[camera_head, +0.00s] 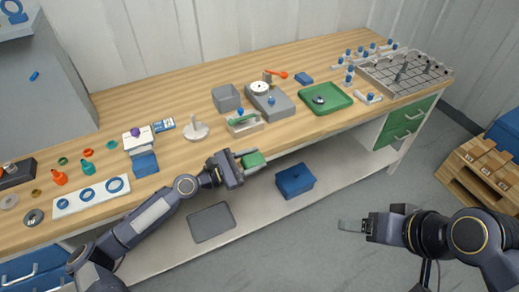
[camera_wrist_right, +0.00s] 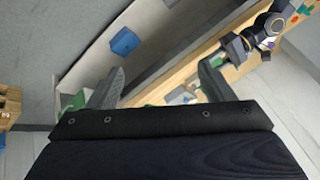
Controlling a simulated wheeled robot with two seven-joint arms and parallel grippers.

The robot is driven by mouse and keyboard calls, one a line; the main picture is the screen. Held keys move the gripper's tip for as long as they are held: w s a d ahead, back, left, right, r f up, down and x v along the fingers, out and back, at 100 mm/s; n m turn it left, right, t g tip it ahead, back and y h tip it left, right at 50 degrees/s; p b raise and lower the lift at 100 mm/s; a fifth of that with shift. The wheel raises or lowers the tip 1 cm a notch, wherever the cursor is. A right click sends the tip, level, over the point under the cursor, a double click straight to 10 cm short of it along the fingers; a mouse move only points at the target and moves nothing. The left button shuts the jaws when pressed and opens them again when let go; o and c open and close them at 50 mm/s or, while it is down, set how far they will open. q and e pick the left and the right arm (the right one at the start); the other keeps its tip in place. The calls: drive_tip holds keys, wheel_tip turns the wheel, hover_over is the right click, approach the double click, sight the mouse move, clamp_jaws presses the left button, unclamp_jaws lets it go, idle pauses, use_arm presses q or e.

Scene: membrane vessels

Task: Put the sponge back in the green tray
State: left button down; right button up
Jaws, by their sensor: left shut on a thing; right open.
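My left gripper (camera_head: 243,161) is shut on a green block that looks like the sponge (camera_head: 254,160), held in front of the workbench's near edge. The green tray (camera_head: 339,93) lies flat on the bench top, up and to the right of that gripper, with a small dark round item (camera_head: 319,99) in it. My right gripper (camera_head: 356,226) is open and empty, over the floor in front of the bench; its two spread fingers (camera_wrist_right: 160,88) show in the right wrist view with nothing between them.
A grey device with a round dial (camera_head: 268,100) stands left of the green tray, and a small tray with a green-topped item (camera_head: 245,124) is nearer. A blue box (camera_head: 295,180) sits on the shelf below the bench.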

drive_tip(key=w+a+r+n+g, duration=0.1)
drive_tip(key=w+r+n, duration=0.1)
drive_tip(key=w, duration=0.6)
use_arm(q)
drive_tip(key=shift+w, duration=0.1)
use_arm(e)
drive_tip(key=n+g, duration=0.2)
drive_tip(key=n, duration=0.3)
hover_over(254, 158)
drive_tip(key=s+d, duration=0.3)
drive_tip(key=d, duration=0.1)
wheel_tip(254, 158, down, 6)
drive_tip(key=x, duration=1.1)
drive_tip(key=shift+w+a+r, duration=0.1)
drive_tip(key=shift+w+a, duration=0.1)
drive_tip(key=shift+w, duration=0.1)
drive_tip(key=shift+c, duration=0.2)
drive_tip(key=c, duration=0.7)
use_arm(q)
drive_tip(key=c, duration=0.7)
unclamp_jaws()
drive_tip(key=shift+c, duration=0.2)
use_arm(e)
drive_tip(key=shift+c, duration=0.3)
